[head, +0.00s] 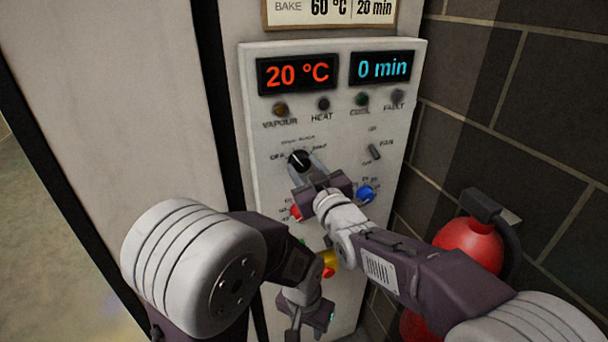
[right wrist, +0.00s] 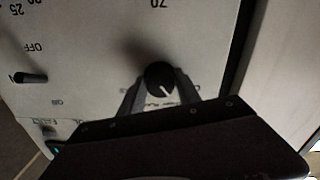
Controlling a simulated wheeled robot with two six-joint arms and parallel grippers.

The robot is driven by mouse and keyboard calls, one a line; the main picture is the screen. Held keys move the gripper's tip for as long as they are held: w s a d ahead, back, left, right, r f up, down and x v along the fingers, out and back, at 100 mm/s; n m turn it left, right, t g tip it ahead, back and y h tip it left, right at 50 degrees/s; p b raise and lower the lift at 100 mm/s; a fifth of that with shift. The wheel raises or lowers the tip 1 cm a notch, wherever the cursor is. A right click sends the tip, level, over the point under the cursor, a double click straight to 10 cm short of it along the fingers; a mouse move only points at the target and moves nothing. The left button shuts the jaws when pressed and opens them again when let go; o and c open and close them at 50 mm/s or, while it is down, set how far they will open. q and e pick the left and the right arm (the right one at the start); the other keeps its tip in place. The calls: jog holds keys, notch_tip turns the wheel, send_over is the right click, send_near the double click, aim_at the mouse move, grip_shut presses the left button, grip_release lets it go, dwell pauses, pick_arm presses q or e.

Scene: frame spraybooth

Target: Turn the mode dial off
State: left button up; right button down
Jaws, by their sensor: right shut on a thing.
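The mode dial (head: 299,158) is a round black knob with a white pointer mark, on the pale control panel below the indicator lamps. The pointer appears to tilt up and left; its exact setting is hard to read. The printed word OFF is at the dial's left. My right gripper (head: 301,171) is shut on the dial, one finger on each side. The right wrist view shows the dial (right wrist: 159,76) between the two fingers, with part of the lettering beside it hidden. My left gripper (head: 298,330) hangs low in front of the panel; its fingers are unclear.
The panel (head: 336,115) shows 20 °C and 0 min. A fan switch (head: 374,152) and a blue knob (head: 366,194) are right of the dial. A red knob (head: 296,212) is below it. A red extinguisher (head: 470,241) stands at the right by the dark wall.

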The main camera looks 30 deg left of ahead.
jog(key=n+b, duration=0.2)
jog(key=n, duration=0.1)
jog(key=shift+f, duration=0.1)
jog(key=shift+n+b, duration=1.15)
jog(key=shift+n, duration=0.45)
jog(key=shift+r, duration=0.2)
jog(key=c, duration=0.9)
grip_release()
jog(key=shift+o, duration=0.2)
jog(key=shift+s+d, duration=0.1)
